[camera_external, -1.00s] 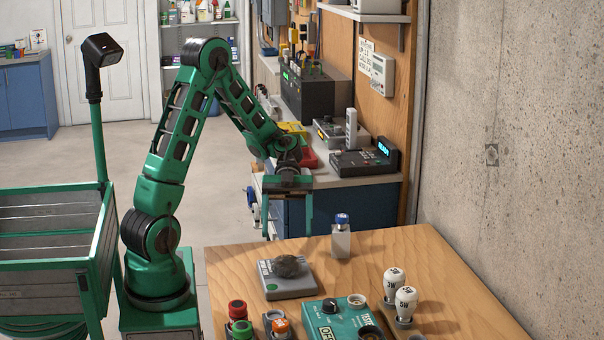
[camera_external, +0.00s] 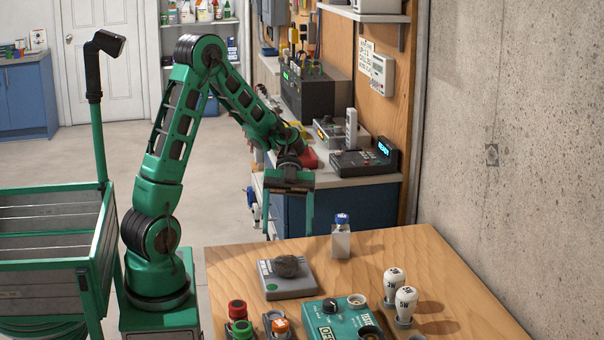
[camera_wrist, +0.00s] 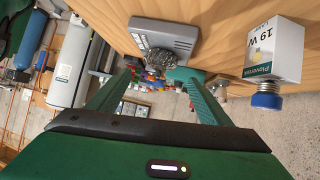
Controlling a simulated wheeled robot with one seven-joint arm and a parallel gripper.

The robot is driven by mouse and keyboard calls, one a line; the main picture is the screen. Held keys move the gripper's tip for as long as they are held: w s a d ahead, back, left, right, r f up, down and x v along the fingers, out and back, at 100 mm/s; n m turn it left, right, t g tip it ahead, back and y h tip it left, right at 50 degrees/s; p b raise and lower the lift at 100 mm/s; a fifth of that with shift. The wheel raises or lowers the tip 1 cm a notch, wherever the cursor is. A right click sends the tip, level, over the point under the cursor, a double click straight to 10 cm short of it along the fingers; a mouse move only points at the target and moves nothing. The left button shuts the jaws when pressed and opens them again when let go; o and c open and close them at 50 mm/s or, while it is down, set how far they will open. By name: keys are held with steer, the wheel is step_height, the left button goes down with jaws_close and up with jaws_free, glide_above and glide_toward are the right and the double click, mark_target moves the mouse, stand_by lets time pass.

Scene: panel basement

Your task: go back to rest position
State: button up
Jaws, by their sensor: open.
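My gripper (camera_external: 289,212) is open and empty. It hangs pointing down above the far left edge of the wooden table, with its two green fingers apart. In the wrist view my gripper (camera_wrist: 155,98) also shows both fingers spread with nothing between them.
The wooden table (camera_external: 425,260) also holds a teal tester (camera_external: 340,322), white bulbs (camera_external: 405,300) and red, green and orange pieces (camera_external: 238,312) near the front. A workbench (camera_external: 355,180) with devices stands behind. A concrete wall (camera_external: 520,130) bounds the right. Open floor lies behind my arm.

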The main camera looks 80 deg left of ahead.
steer(key=d+n+y, duration=0.1)
steer(key=s+d+n+y, duration=0.1)
steer(key=d, duration=0.1)
steer(key=d+n+y, duration=0.1)
steer(key=shift+s+d+n+t, duration=0.2)
steer(key=shift+s+n+t, duration=0.1)
steer(key=shift+n, duration=0.1)
steer(key=s+d+n+y, duration=0.1)
steer(key=n, duration=0.1)
steer(key=s+d+n+t+y, duration=0.1)
steer(key=s+n+y, duration=0.1)
steer(key=shift+d+r+t, duration=0.1)
steer(key=shift+r+t, duration=0.05)
steer(key=shift+t, duration=0.15)
steer(key=s+n+y, duration=0.1)
steer(key=s+y, duration=0.1)
steer(key=s, duration=0.2)
steer(key=s+a+f+n+y, duration=0.1)
steer(key=s+n, duration=0.1)
steer(key=s, duration=0.2)
steer(key=s+f+n+y, duration=0.1)
steer(key=s+n+y, duration=0.1)
steer(key=s, duration=0.3)
steer(key=shift+s+a+f+y, duration=0.1)
steer(key=shift+a+y, duration=0.15)
steer(key=shift+y, duration=0.05)
